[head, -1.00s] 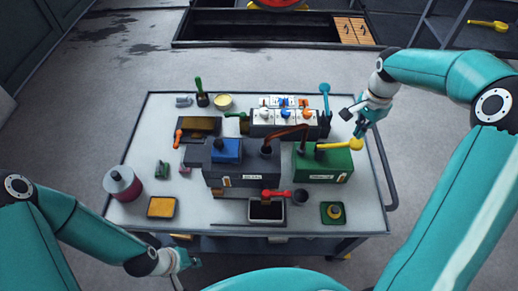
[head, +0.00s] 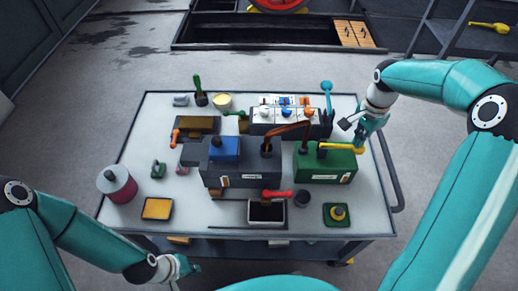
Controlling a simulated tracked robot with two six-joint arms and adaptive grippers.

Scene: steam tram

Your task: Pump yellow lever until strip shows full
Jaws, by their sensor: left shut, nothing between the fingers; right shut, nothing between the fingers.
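The yellow lever (head: 340,148) sticks out to the right from the top of the green box (head: 312,163), nearly level, with a round knob at its end. My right gripper (head: 357,136) is shut just above the knob, very close to it; I cannot tell if it touches. A small pale label (head: 325,177) and a narrow strip (head: 346,178) are on the green box's front, too small to read. My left gripper (head: 186,267) is shut and empty at the table's front left, away from the lever.
A grey machine with a blue top (head: 225,148) adjoins the green box on the left, with a red handle (head: 277,193) in front. A white switch panel (head: 285,112) stands behind. A pink-and-grey canister (head: 117,185) stands at the left.

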